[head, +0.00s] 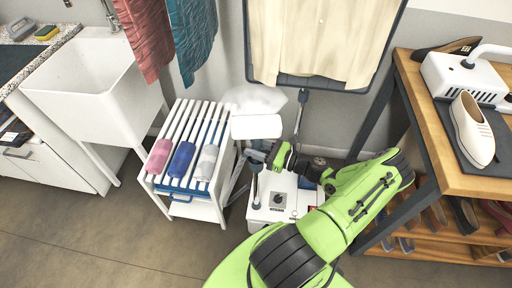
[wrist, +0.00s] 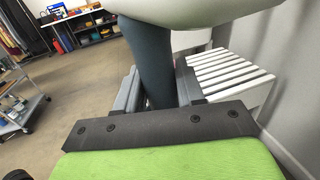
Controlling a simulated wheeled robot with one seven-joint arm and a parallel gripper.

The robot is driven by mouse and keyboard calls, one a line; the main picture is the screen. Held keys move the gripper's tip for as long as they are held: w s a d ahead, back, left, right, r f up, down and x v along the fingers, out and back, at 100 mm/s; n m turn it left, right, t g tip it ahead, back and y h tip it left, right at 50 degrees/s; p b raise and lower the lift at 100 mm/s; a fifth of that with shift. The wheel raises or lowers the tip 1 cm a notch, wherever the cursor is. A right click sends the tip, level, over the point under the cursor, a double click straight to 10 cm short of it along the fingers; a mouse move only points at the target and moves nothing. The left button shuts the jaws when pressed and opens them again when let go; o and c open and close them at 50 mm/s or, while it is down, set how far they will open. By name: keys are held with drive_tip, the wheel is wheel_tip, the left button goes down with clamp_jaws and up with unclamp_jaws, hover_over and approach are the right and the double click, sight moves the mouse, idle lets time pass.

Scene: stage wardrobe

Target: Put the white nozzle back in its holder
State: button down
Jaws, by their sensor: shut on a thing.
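The white nozzle (head: 256,127) is a broad pale head, held up in the air above the steamer, right of the slatted rack. It also shows at the top of the wrist view (wrist: 190,8), with its dark grey handle (wrist: 150,60) running down between my fingers. My gripper (head: 272,157) is shut on that handle; it also shows in the wrist view (wrist: 157,88). The white steamer base (head: 277,201) with a dial stands on the floor below, partly behind my arm. A thin pole (head: 299,112) rises behind it. I cannot clearly make out the holder.
A white slatted rack (head: 193,140) with rolled cloths stands left, near a white sink (head: 95,85). A wooden bench (head: 440,130) with shoes is at right. A framed board with cream cloth (head: 325,40) hangs behind. A pale steam-like puff (head: 255,98) is above the nozzle.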

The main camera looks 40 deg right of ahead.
drive_tip(key=c, duration=1)
unclamp_jaws()
drive_tip(key=shift+o, duration=0.2)
drive_tip(key=shift+s, duration=0.1)
drive_tip(key=b+v, duration=0.1)
drive_tip(key=v, duration=0.9)
drive_tip(key=shift+s+d, duration=0.15)
drive_tip(key=shift+s, duration=0.2)
drive_tip(key=shift+f, duration=0.1)
